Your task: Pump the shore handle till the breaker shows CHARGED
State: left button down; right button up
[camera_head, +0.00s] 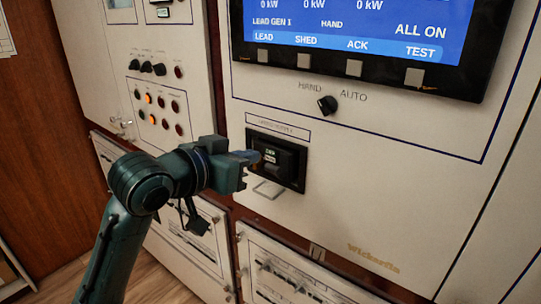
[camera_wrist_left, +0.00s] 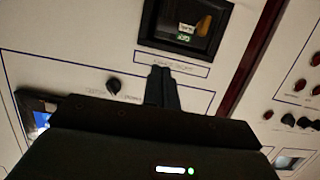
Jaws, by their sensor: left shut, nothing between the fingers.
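The breaker (camera_head: 283,163) is a black unit set in the white panel under a small label plate whose print is blurred. Its face has small green and pale indicator windows, too small to read. In the left wrist view the breaker (camera_wrist_left: 206,13) is at the top, with a green window and a tan part. My left gripper (camera_head: 250,157) is shut and empty, its tip at the breaker's left edge in the head view; contact cannot be told. The left wrist view shows the closed fingers (camera_wrist_left: 161,72) over the label's edge. I cannot make out the handle clearly. My right gripper is out of view.
A pale rectangular loop (camera_head: 268,189) shows just below the breaker. A HAND/AUTO knob (camera_head: 327,105) and a blue display (camera_head: 365,28) are above. Knobs and lit buttons (camera_head: 160,99) are on the left panel. The panel right of the breaker is clear.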

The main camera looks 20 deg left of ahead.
pick_arm(q)
jog(key=shift+s+a+r, duration=0.1)
jog(key=shift+s+r, duration=0.1)
jog(key=shift+r, duration=0.8)
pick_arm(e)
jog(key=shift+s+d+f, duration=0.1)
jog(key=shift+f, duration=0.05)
pick_arm(q)
jog(key=p, duration=0.2)
send_over(271, 169)
jog(key=w, duration=0.1)
jog(key=shift+w+d+f, duration=0.1)
jog(key=shift+d+f, duration=0.05)
jog(key=shift+f, duration=0.45)
jog(key=shift+w+d+f, duration=0.1)
jog(key=shift+d+f, duration=0.05)
jog(key=shift+f, duration=0.4)
jog(key=f, duration=0.1)
jog(key=s, duration=0.1)
jog(key=f, duration=0.1)
jog(key=shift+s+a+f, duration=0.2)
jog(key=shift+a+f, duration=0.05)
jog(key=shift+f, duration=0.1)
jog(key=shift+s+a+f, duration=0.1)
jog(key=shift+s+f, duration=0.15)
jog(key=shift+f, duration=0.2)
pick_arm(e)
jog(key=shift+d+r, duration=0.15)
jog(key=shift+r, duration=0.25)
